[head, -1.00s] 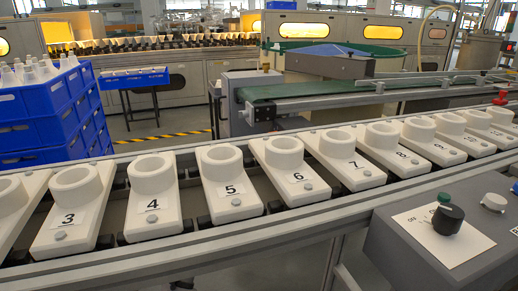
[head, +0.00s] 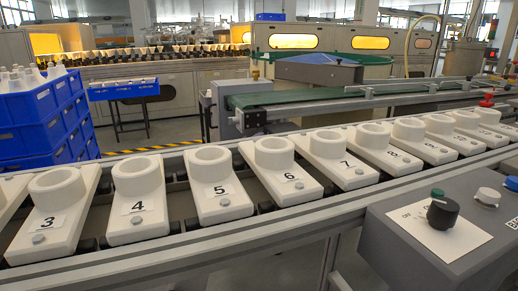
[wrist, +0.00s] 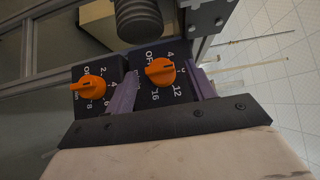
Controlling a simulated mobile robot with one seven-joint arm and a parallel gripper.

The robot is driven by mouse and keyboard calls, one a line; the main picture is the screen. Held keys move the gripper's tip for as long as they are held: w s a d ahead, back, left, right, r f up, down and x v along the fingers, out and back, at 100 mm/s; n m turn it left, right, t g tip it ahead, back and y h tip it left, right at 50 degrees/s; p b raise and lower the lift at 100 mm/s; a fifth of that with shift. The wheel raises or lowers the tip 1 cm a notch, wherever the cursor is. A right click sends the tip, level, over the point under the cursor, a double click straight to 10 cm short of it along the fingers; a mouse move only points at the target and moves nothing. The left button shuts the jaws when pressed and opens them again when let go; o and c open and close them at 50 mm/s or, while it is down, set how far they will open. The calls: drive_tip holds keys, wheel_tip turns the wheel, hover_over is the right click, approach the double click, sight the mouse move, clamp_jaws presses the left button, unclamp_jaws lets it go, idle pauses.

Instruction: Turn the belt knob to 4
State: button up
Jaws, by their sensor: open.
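In the wrist view, two orange knobs sit on black dial plates. The right orange knob (wrist: 160,71) has numbers such as 4, 12 and 16 around it. The left orange knob (wrist: 88,89) has a smaller scale with 2, 6 and 8. My gripper (wrist: 161,74) is open, its two purple fingers on either side of the right knob. Contact cannot be told. No plate reads "belt". My gripper and these orange knobs do not show in the head view.
A conveyor of numbered white holders (head: 138,205) crosses the view. In the wrist view, a dark ribbed cylinder (wrist: 140,20) is just beyond the knobs.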

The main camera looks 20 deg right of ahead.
drive_tip(key=shift+w+d, duration=0.1)
drive_tip(key=shift+w, duration=0.1)
drive_tip(key=c, duration=1)
drive_tip(key=shift+r+n+g+y+p, duration=0.25)
drive_tip(key=shift+n+g+y+p, duration=0.45)
drive_tip(key=shift+p, duration=1.65)
drive_tip(key=shift+r+n+g+y+p, duration=0.3)
drive_tip(key=shift+n+g+p, duration=0.8)
drive_tip(key=shift+p, duration=1.25)
drive_tip(key=shift+f, duration=0.1)
drive_tip(key=o, duration=1)
